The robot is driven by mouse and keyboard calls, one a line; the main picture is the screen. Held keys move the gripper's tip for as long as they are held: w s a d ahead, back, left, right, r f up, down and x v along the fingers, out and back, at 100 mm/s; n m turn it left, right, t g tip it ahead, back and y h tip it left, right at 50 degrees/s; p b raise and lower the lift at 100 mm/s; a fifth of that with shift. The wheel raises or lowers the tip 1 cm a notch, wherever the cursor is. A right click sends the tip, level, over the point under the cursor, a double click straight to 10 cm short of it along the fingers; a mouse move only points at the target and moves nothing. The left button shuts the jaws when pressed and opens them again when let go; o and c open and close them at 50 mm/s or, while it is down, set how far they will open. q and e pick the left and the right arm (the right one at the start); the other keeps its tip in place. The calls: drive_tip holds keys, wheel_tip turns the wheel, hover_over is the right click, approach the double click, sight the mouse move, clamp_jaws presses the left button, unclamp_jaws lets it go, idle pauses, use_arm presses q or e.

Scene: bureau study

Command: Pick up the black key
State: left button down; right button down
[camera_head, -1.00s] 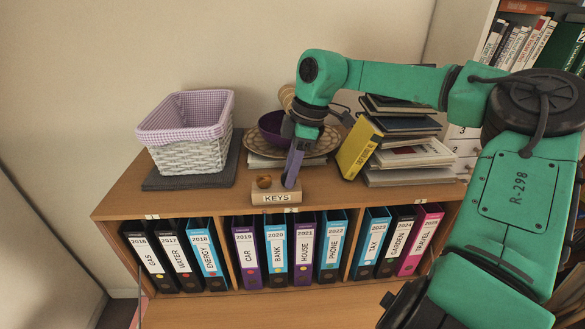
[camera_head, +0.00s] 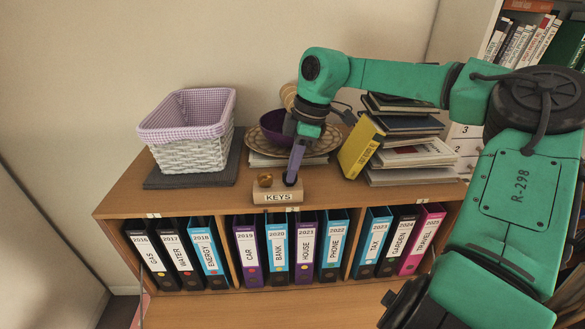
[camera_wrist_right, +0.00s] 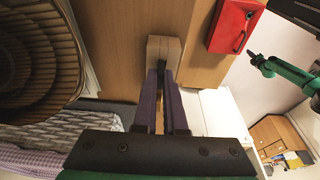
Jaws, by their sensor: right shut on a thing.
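A light wooden block labelled KEYS (camera_head: 277,197) sits at the front edge of the shelf top. A round brass-coloured piece (camera_head: 264,180) stands on its left part. My right gripper (camera_head: 290,181) points down at the block's right part, its purple fingers shut on the black key. In the right wrist view the key (camera_wrist_right: 161,66) shows as a small dark piece between the fingertips, against the wooden block (camera_wrist_right: 164,43); most of it is hidden. A green arm with a dark end (camera_wrist_right: 256,61) shows small in that view; its jaws cannot be made out.
Left of the block stands a white wicker basket (camera_head: 190,153) with a checked lining. Behind the gripper are a woven plate (camera_head: 322,146) and purple bowl (camera_head: 272,126). A yellow book (camera_head: 360,146) leans on stacked books at right. A red box (camera_wrist_right: 235,26) shows in the wrist view.

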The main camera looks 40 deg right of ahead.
drive_tip(key=shift+r+p, duration=2.15)
drive_tip(key=shift+r, duration=0.85)
drive_tip(key=shift+f, duration=0.1)
